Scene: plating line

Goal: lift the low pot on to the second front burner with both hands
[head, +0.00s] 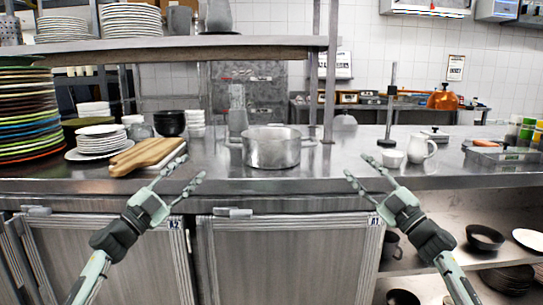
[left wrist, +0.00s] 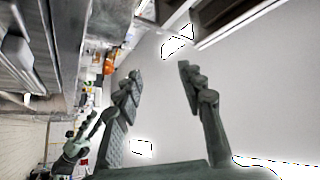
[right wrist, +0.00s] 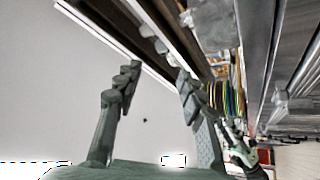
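The low pot (head: 272,150) is a silver metal pot with side handles, upright on the steel counter in the middle of the head view. My left gripper (head: 186,172) is open and empty, in front of the counter, left of and nearer than the pot. It also shows open in the left wrist view (left wrist: 157,80). My right gripper (head: 366,172) is open and empty, right of and nearer than the pot. It also shows open in the right wrist view (right wrist: 155,80). Neither gripper touches the pot. I cannot see any burner in the frames.
Wooden boards (head: 146,157), white plates (head: 98,143) and a tall stack of coloured plates (head: 28,115) stand left on the counter (head: 250,184). A shelf (head: 180,47) hangs above the left and middle.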

